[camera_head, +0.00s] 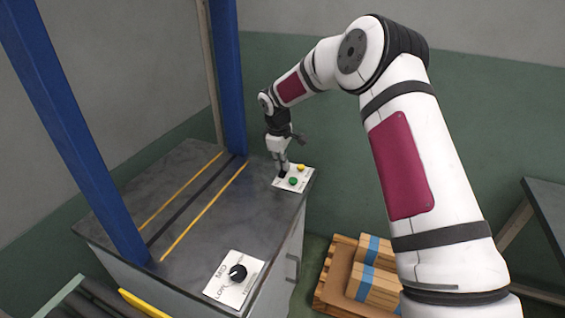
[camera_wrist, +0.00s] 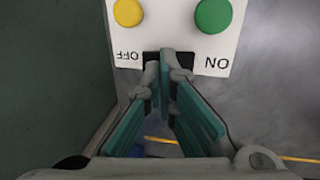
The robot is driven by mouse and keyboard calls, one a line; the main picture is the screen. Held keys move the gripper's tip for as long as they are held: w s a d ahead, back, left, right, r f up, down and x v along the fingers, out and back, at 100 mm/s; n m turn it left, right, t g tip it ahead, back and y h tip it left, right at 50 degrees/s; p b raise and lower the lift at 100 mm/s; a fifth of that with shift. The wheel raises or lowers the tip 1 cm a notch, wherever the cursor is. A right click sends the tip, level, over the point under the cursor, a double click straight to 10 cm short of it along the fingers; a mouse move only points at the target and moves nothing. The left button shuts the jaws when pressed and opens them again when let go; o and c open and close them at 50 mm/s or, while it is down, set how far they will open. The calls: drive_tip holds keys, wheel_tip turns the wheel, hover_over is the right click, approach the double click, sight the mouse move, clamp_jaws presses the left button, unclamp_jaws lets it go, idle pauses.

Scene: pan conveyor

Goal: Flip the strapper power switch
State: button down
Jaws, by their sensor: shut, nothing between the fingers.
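The strapper's white control panel (camera_head: 303,180) sits at the far right corner of the dark strapper top. It carries a green button (camera_head: 293,181), a yellow button (camera_head: 301,168) and a black power switch. In the wrist view the panel (camera_wrist: 176,35) reads OFF near the yellow button (camera_wrist: 128,12) and ON near the green button (camera_wrist: 213,15). The black switch (camera_wrist: 152,57) lies between the labels, partly hidden by my fingertips. My gripper (camera_wrist: 165,55) is shut and empty, pointing down with its tips at the switch. It also shows in the head view (camera_head: 283,172). Contact and switch position cannot be told.
A white plate with a black knob (camera_head: 237,272) sits at the near edge of the strapper top. Blue posts (camera_head: 75,130) rise from the top. A pallet (camera_head: 336,276) with strapped boxes (camera_head: 375,272) stands at right. The middle top is clear.

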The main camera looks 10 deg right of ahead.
drive_tip(key=shift+w+d+f+g+b, duration=0.2)
drive_tip(key=shift+w+f+g+b, duration=0.1)
drive_tip(key=shift+f+g+b, duration=0.25)
drive_tip(key=shift+r+y, duration=0.1)
drive_tip(key=shift+y, duration=0.2)
drive_tip(key=shift+s+a, duration=0.1)
drive_tip(key=shift+s, duration=0.05)
drive_tip(key=shift+s+a, duration=0.1)
drive_tip(key=shift+s, duration=0.05)
drive_tip(key=shift+s+a+p, duration=0.35)
drive_tip(key=shift+s+a, duration=0.05)
drive_tip(key=shift+s, duration=0.2)
wheel_tip(320, 180, up, 14)
drive_tip(key=s+a+p, duration=0.1)
drive_tip(key=s+p, duration=0.1)
drive_tip(key=shift+a+p, duration=0.3)
